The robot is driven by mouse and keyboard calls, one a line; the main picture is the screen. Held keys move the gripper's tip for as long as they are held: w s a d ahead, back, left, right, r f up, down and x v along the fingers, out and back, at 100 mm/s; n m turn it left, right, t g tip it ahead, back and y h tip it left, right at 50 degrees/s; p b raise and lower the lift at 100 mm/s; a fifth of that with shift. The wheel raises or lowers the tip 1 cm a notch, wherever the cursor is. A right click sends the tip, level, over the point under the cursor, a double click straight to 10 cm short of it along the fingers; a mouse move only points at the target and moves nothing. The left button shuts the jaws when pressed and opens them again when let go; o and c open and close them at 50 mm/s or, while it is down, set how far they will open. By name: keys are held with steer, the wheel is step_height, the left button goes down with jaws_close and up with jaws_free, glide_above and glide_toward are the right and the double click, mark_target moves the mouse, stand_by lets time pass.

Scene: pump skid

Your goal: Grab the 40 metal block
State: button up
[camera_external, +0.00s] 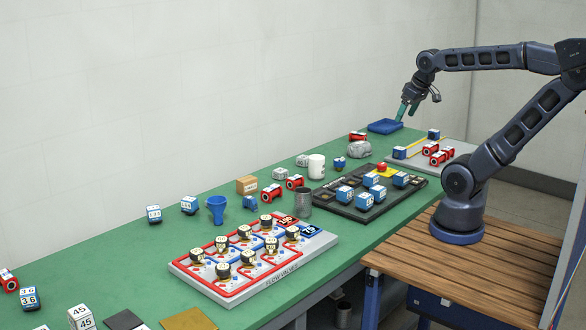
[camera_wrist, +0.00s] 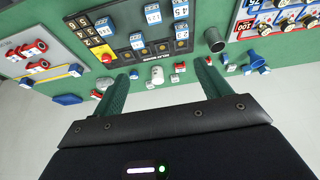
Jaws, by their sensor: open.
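A small grey block (camera_external: 302,160) with a dark marking that seems to read 40 stands on the green bench, behind and left of the white mug (camera_external: 316,166). I cannot clearly pick this block out in the wrist view. My gripper (camera_external: 407,110) hangs above the far end of the bench, near the blue tray (camera_external: 385,127), well to the right of the block. In the wrist view my gripper (camera_wrist: 162,74) has its two green fingers spread wide, with nothing held. The fingers hide parts of the bench there.
A grey domed object (camera_external: 360,149) and a blue piece (camera_external: 339,163) stand right of the mug. Red spools (camera_external: 294,182) and a metal cylinder (camera_external: 304,202) stand nearer. A black numbered board (camera_external: 345,208) carries blue blocks. A wall runs behind the bench.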

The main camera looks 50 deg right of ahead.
steer(key=w+d+r+n+g, duration=0.1)
steer(key=w+r+n, duration=0.1)
steer(key=w, duration=0.6)
steer(key=w+d+r+n, duration=0.1)
steer(key=w+r+n, duration=0.15)
steer(key=w, duration=0.65)
steer(key=n+g, duration=0.4)
steer(key=n, duration=1.1)
glide_above(304, 157)
step_height(304, 157, down, 30)
steer(key=shift+w+f, duration=0.6)
steer(key=shift+f, duration=0.1)
step_height(304, 157, down, 5)
steer(key=shift+f, duration=0.15)
steer(key=shift+m, duration=0.25)
steer(key=shift+s+d+f, duration=0.1)
steer(key=shift+s+f, duration=0.15)
steer(key=shift+f, duration=1.05)
steer(key=shift+s+f, duration=0.2)
steer(key=shift+f, duration=1.1)
steer(key=shift+c, duration=0.5)
